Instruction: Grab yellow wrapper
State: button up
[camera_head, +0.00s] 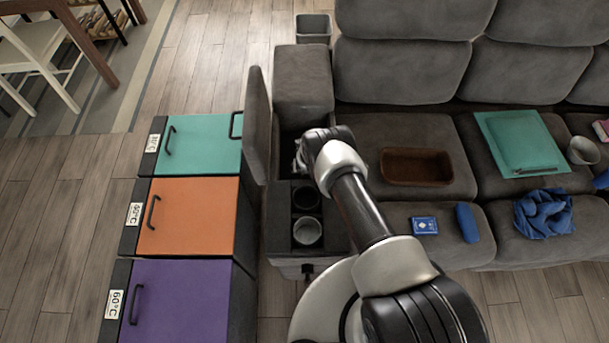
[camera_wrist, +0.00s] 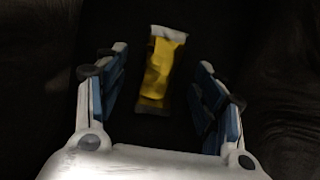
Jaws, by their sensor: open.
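The yellow wrapper (camera_wrist: 160,72) has pale ends and lies in a dark space in the wrist view. It shows between and a little beyond the fingers of my gripper (camera_wrist: 160,88). The fingers are apart, with dark gaps on both sides of the wrapper. In the head view, my gripper (camera_head: 303,160) reaches down into the open storage compartment (camera_head: 291,146) of the sofa's armrest console. The wrapper is hidden there by my arm and the compartment walls.
The raised console lid (camera_head: 257,125) stands just left of my gripper. Cup holders with a cup (camera_head: 307,231) sit in front of it. A brown tray (camera_head: 416,181), a blue card box (camera_head: 424,225) and a blue cloth (camera_head: 543,212) lie on the sofa. Coloured bins (camera_head: 187,217) stand at the left.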

jog(key=shift+w+f, duration=0.1)
jog(key=shift+c, duration=0.5)
jog(key=c, duration=0.7)
